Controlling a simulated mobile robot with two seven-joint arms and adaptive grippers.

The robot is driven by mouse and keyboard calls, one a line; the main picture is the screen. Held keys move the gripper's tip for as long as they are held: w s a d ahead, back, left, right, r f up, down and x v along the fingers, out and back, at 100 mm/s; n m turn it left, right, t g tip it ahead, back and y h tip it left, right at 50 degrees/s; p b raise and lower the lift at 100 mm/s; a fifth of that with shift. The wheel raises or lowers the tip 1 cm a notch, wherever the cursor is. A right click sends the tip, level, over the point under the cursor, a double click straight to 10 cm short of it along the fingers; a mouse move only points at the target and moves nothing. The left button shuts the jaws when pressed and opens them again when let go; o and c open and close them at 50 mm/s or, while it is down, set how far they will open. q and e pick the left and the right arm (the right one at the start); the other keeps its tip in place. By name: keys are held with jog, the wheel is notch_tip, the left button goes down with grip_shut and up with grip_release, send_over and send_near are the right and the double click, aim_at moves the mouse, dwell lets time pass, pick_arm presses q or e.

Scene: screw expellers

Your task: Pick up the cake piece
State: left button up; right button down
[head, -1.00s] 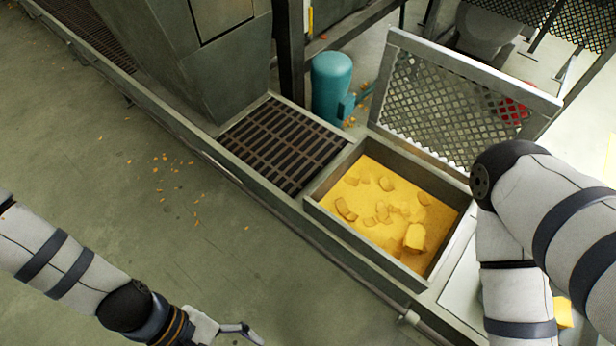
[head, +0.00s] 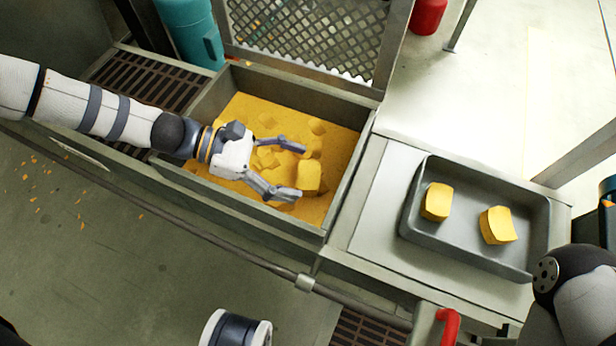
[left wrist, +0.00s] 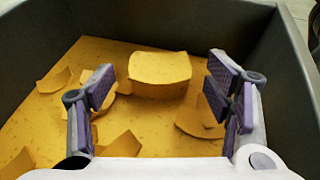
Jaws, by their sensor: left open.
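A blocky yellow cake piece (head: 309,176) sits on the yellow meal in the grey bin (head: 345,172), toward the bin's right side. In the left wrist view the cake piece (left wrist: 160,72) lies ahead, centred between the fingers but beyond their tips. My left gripper (head: 300,170) is open and empty over the bin, its fingers pointing right toward the piece. In the left wrist view the open gripper (left wrist: 160,90) shows purple pads on both sides. My right gripper is not in view; only part of my right arm shows at the lower right.
A grey tray (head: 408,225) right of the bin holds two yellow blocks (head: 437,202). Thin curved flakes (left wrist: 197,118) lie around the cake piece. The bin walls rise around the left gripper. A mesh panel (head: 310,35) stands behind the bin.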

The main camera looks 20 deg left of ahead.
aim_at(306, 176)
pick_arm(q)
jog(key=x, duration=0.3)
jog(key=shift+d+f+b, duration=0.2)
jog(key=shift+d+b, duration=0.05)
jog(key=shift+b, duration=0.1)
jog(key=c, duration=1.2)
